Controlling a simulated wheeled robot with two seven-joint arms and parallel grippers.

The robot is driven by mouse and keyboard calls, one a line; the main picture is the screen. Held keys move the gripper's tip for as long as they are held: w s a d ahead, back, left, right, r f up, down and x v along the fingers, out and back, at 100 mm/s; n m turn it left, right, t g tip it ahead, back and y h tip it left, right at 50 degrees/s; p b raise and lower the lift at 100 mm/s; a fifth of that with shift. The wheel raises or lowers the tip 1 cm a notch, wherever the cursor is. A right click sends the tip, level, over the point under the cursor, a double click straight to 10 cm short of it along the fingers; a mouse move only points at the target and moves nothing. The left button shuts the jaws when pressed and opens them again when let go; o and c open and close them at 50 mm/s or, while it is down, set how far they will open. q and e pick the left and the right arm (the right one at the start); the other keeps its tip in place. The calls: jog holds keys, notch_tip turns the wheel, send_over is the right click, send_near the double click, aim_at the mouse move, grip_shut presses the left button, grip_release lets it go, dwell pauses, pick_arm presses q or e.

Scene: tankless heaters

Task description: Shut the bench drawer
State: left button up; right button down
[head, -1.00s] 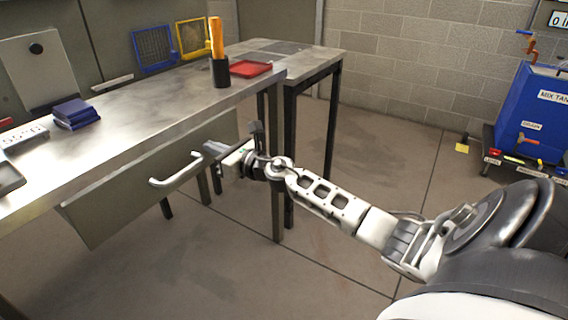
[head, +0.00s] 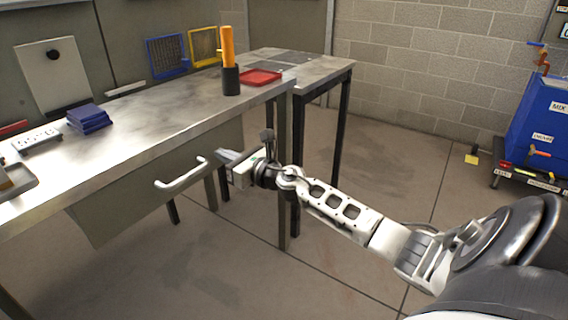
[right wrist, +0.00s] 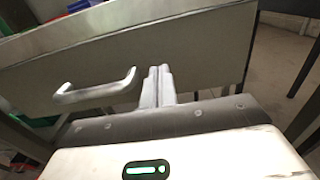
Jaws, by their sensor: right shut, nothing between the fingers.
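The bench drawer (head: 120,195) sits under the metal bench top, its grey front facing me with a silver bar handle (head: 182,174). In the right wrist view the drawer front (right wrist: 205,50) fills the upper middle, with the handle (right wrist: 95,90) left of the fingers. My right gripper (head: 225,156) is shut and empty, just right of the handle and close to the drawer front. Its fingers (right wrist: 158,85) point at the front; I cannot tell whether they touch it. How far the drawer stands out is hard to tell. My left gripper is not in view.
On the bench (head: 165,112) stand a blue stack (head: 89,119), an orange-and-black cylinder (head: 230,65) and a red tray (head: 261,77). Bench legs stand behind my right forearm. A blue tank cart (head: 535,125) is at far right.

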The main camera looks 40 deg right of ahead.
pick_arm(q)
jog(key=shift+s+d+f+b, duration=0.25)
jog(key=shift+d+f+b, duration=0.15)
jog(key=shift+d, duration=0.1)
pick_arm(e)
jog(key=s+d, duration=0.2)
jog(key=s, duration=0.9)
jog(key=shift+s+d, duration=0.2)
jog(key=shift+s, duration=0.1)
